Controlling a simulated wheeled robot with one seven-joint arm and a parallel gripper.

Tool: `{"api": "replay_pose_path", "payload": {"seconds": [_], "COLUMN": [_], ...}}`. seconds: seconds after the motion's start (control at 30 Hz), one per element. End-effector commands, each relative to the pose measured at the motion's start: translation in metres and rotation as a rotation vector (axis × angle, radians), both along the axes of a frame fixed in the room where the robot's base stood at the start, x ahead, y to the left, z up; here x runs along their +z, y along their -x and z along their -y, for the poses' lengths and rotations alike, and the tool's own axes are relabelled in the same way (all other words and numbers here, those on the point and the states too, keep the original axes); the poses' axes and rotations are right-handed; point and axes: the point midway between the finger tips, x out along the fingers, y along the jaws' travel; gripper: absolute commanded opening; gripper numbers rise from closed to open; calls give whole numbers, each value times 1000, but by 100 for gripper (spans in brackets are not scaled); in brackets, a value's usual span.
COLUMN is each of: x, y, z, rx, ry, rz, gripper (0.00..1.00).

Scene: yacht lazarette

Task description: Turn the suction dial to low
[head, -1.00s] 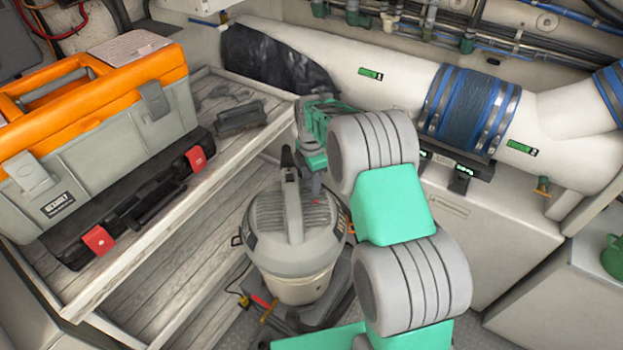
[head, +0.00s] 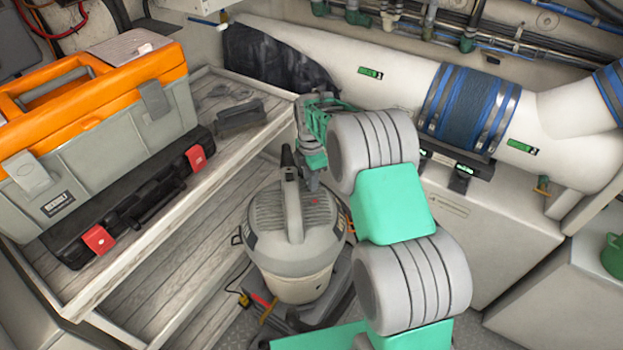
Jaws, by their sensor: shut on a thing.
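The vacuum (head: 293,262) stands upright on the floor, with a grey ribbed lid, a raised grey handle and a light tank. My gripper (head: 314,182) reaches down over the back right of its lid, next to the top of the handle. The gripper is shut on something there. My own arm and the vacuum's handle hide most of the fingers, so the contact is not clear. The suction dial and its markings cannot be made out in the head view.
A thick white pipe (head: 390,92) with a blue sleeve (head: 465,103) runs behind my arm. A white cabinet (head: 490,240) stands at the right.

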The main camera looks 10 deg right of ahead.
Motion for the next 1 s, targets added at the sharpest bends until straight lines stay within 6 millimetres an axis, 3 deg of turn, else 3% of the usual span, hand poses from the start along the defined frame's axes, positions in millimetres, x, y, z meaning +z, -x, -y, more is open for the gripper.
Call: {"api": "replay_pose_path", "payload": {"seconds": [0.37, 1.0], "x": [-1, -1], "y": [0, 0], "z": [0, 0], "rx": [-112, -680], "ry": [0, 0], "rz": [1, 2], "gripper": [0, 0]}}
